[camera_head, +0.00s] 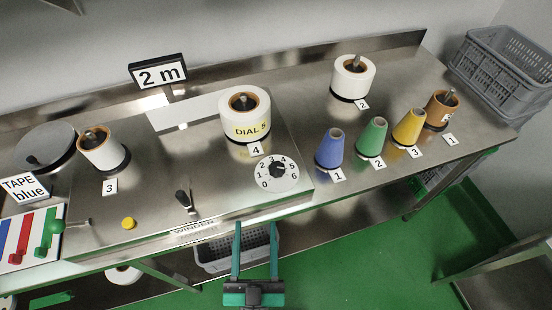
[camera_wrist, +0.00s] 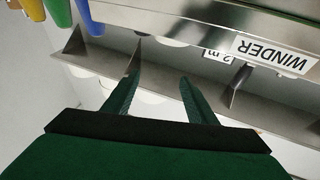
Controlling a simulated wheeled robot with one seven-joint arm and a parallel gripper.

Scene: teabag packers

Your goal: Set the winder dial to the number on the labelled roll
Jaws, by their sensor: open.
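The winder dial (camera_head: 262,184) is a white disc numbered 0 to 6 with a black knob (camera_head: 278,170) at its centre, on the winder's steel top. I cannot tell clearly which number the knob points at. The labelled roll (camera_head: 246,120) is a white roll with a yellow "DIAL 5" label, standing behind the dial at the card marked 4. My gripper (camera_head: 256,227) is open and empty, in front of the winder's front edge and below the dial in the picture. In the wrist view my gripper (camera_wrist: 158,77) shows two spread green fingers; the dial is not recognisable there.
Blue (camera_head: 330,150), green (camera_head: 372,138) and yellow (camera_head: 409,129) cones stand right of the dial. A lever (camera_head: 183,202) and yellow button (camera_head: 128,223) are to its left. The WINDER label (camera_wrist: 275,55) shows upside down in the wrist view. A grey crate (camera_head: 215,257) sits under the table.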

